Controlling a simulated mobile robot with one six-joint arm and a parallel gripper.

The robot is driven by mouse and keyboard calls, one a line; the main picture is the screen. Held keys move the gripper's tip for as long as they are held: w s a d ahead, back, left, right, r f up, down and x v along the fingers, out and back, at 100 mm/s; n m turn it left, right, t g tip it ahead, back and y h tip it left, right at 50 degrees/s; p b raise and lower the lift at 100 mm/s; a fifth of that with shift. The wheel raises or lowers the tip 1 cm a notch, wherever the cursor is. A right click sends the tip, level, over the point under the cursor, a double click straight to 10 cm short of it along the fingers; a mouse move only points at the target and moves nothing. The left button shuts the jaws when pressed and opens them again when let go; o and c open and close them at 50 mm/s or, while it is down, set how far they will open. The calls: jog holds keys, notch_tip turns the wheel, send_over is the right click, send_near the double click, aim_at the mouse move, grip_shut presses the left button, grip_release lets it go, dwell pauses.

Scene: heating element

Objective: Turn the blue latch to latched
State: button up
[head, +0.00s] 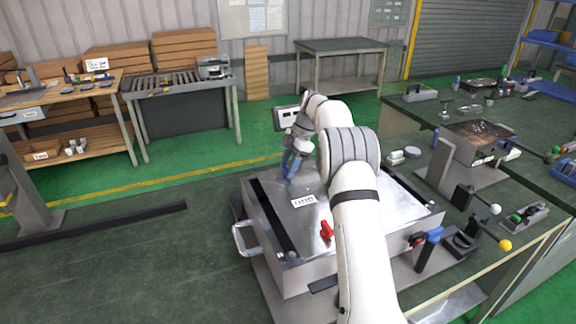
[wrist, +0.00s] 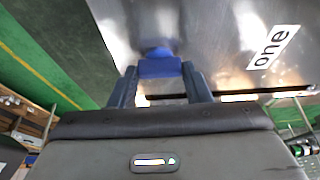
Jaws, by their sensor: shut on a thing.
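The blue latch (wrist: 160,67) sits on the metal lid of the box and shows between my fingers in the wrist view. My gripper (wrist: 162,82) has its two dark blue fingers on either side of the latch and is shut on it. In the head view my gripper (head: 291,166) points down at the far left part of the lid (head: 275,215). There the latch cannot be told apart from the blue fingers. The lower part of the latch and its exact angle are hidden by my gripper.
A red latch (head: 327,230) stands on the near part of the lid, beside my arm. A white label (head: 304,201) lies on the lid. A metal handle (head: 247,240) sticks out on the box's left. A blue-topped lever (head: 431,237) and yellow-knobbed lever (head: 503,245) stand at right.

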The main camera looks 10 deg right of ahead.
jog(key=o, duration=1)
jog(key=shift+r, duration=0.1)
jog(key=v, duration=0.7)
jog(key=shift+d+r, duration=0.15)
jog(key=shift+r, duration=0.1)
jog(key=s+a+r+m+t+h, duration=0.1)
jog(key=s+a+r+m, duration=0.1)
jog(key=s+r+m, duration=0.6)
jog(key=s+a+r+m+t+h, duration=0.1)
jog(key=s+m+h, duration=0.15)
jog(key=s, duration=0.95)
jog(key=s+f+m, duration=0.3)
jog(key=s, duration=0.5)
jog(key=s+f+m+t, duration=0.1)
jog(key=s+f+m, duration=0.1)
jog(key=s, duration=0.6)
jog(key=s+f+m+t+h, duration=0.1)
jog(key=s+f+m, duration=0.2)
jog(key=s+m, duration=0.2)
jog(key=shift+s+a+f, duration=0.15)
jog(key=shift+s, duration=0.65)
jog(key=shift+s+a+f, duration=0.15)
jog(key=shift+s, duration=0.7)
